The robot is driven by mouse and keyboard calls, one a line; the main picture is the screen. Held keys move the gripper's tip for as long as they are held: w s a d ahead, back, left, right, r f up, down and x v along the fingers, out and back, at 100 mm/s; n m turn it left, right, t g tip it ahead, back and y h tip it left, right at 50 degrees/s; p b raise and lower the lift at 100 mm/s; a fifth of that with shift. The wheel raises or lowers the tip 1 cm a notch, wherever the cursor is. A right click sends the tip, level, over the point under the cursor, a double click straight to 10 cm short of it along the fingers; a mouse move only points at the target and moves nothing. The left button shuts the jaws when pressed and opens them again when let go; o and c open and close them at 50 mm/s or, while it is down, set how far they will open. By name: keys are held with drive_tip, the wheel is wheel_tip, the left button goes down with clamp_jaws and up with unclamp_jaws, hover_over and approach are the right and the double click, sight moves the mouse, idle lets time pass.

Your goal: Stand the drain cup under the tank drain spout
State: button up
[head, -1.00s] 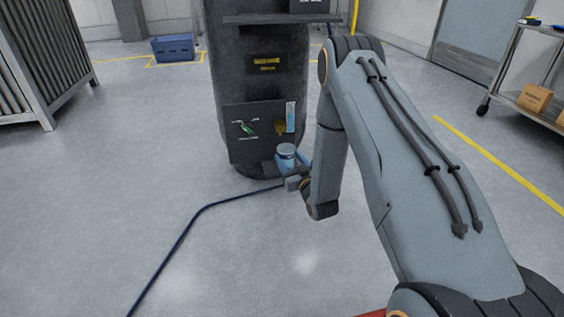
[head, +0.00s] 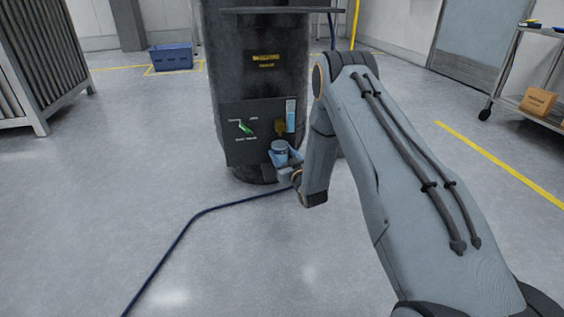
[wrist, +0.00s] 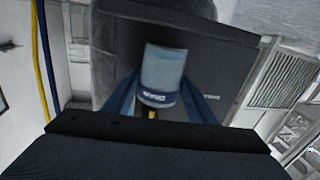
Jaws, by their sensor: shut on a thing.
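The drain cup (head: 280,147) is a small pale-blue cup with a darker band. My gripper (head: 283,160) is shut on it and holds it low in front of the dark tank (head: 265,82). In the wrist view the cup (wrist: 163,68) sits between my two blue fingers (wrist: 160,104), with a lettered dark-blue band. The brass-yellow drain spout (head: 279,127) is on the tank's lower panel, just above the cup in the head view. Whether the cup is directly under it in depth, I cannot tell. The cup's base is mostly hidden by the gripper.
A dark-blue hose (head: 190,222) lies across the floor to the tank's foot. A blue crate (head: 171,57) and a shelf cart (head: 525,75) stand farther off.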

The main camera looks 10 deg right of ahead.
drive_tip(key=shift+w+f+b, duration=0.2)
drive_tip(key=shift+f+b, duration=0.45)
drive_tip(key=shift+f, duration=0.35)
drive_tip(key=shift+f, duration=0.15)
drive_tip(key=o, duration=1.2)
drive_tip(key=shift+c, duration=0.2)
